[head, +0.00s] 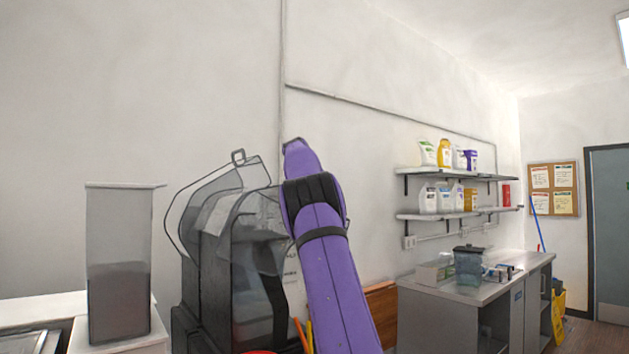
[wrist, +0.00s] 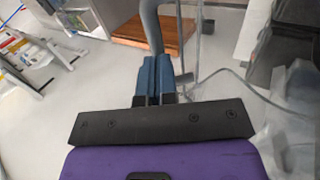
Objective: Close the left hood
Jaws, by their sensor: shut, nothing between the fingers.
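The machine (head: 205,290) is a dark unit with clear hoods, left of my purple arm in the head view. Its left hood (head: 218,187) is a see-through cover with a small loop handle on top, tilted up and open. The other clear hood (head: 262,235) sits lower, beside my arm. In the wrist view my gripper (wrist: 154,58) has its blue fingers shut together and empty. Thin clear edges (wrist: 205,78) lie right of the fingers, possibly part of a hood; I cannot tell which. My gripper is not distinguishable in the head view.
A clear tall container (head: 120,262) stands left of the machine. A metal counter (head: 465,289) with a dark-lidded bin (head: 468,265) is at the right, below wall shelves (head: 445,172) of bottles. A brown wooden board (wrist: 172,36) lies beyond the fingers in the wrist view.

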